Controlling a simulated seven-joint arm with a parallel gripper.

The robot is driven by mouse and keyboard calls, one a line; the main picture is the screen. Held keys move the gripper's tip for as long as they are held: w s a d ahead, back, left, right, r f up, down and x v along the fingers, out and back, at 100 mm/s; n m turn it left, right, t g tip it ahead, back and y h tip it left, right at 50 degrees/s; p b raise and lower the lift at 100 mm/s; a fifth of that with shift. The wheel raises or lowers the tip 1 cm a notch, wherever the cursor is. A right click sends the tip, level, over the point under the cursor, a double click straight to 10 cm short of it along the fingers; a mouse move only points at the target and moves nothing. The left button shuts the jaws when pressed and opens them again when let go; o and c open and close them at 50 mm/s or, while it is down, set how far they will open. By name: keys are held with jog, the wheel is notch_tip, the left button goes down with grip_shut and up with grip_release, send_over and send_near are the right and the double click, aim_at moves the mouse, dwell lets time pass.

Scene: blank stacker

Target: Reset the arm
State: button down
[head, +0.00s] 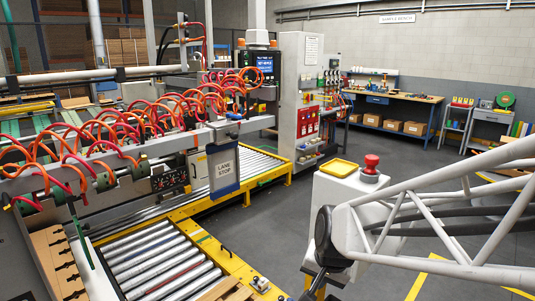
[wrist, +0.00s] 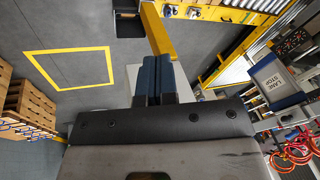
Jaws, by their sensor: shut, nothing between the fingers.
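My gripper (wrist: 152,80) shows in the wrist view, its two dark blue fingers side by side and shut with nothing between them. Beyond the fingers are a pale surface and a yellow bar (wrist: 157,32); I cannot tell how far off they are. I cannot make out the gripper in the head view. A white control pedestal (head: 345,205) with a red mushroom button (head: 371,166) and a yellow pad (head: 339,168) stands at the centre right of the head view.
A white tubular frame (head: 440,225) fills the lower right. A roller conveyor (head: 150,258) with yellow edges lies left, under a bar carrying orange hoses. A "LANE STOP" sign (head: 224,168) hangs there and also shows in the wrist view (wrist: 272,80). Open grey floor lies beyond, before a workbench (head: 395,99).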

jog(key=s+d+r+n+h, duration=0.1)
jog(key=s+d+r+n, duration=0.1)
jog(key=s, duration=0.5)
jog(key=s+d+r+n, duration=0.2)
jog(key=s+d+r, duration=0.3)
jog(key=s, duration=0.3)
jog(key=shift+g+h, duration=0.4)
